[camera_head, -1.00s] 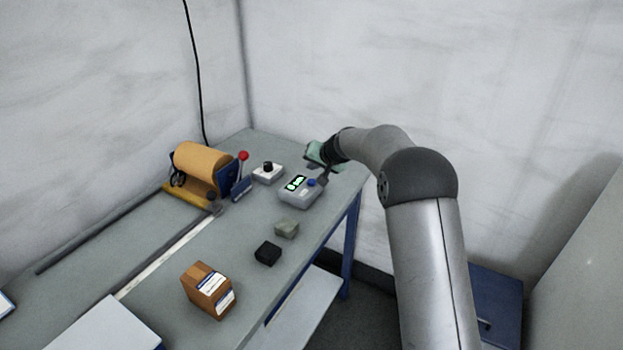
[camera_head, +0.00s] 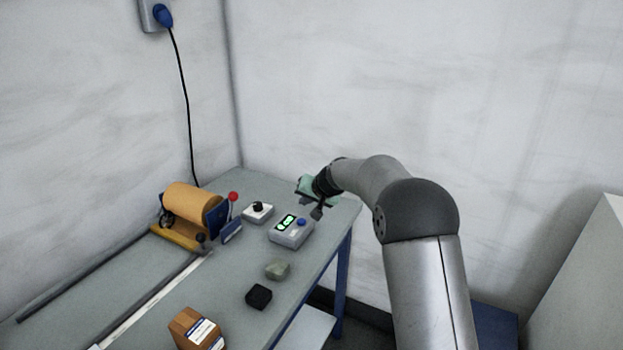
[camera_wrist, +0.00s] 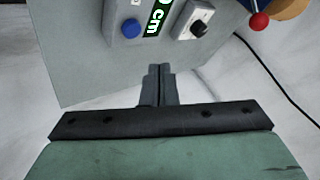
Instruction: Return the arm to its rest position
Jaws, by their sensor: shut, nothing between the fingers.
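My gripper (camera_head: 317,212) is at the far right corner of the grey table, just right of the grey display box, and looks raised above the tabletop. In the wrist view its two fingers (camera_wrist: 158,82) are together with nothing between them. The display box (camera_head: 291,231) has a lit green readout and a blue button; it also shows at the top of the wrist view (camera_wrist: 122,32). My arm reaches in from the lower right and bends down to the gripper.
The table (camera_head: 225,290) holds a copper-coloured roll (camera_head: 193,208) on a stand, a white box with a black knob (camera_head: 257,212), a grey-green block (camera_head: 277,270), a black block (camera_head: 259,296) and a brown labelled box (camera_head: 196,329). White walls stand behind; a cable (camera_head: 187,100) hangs at left.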

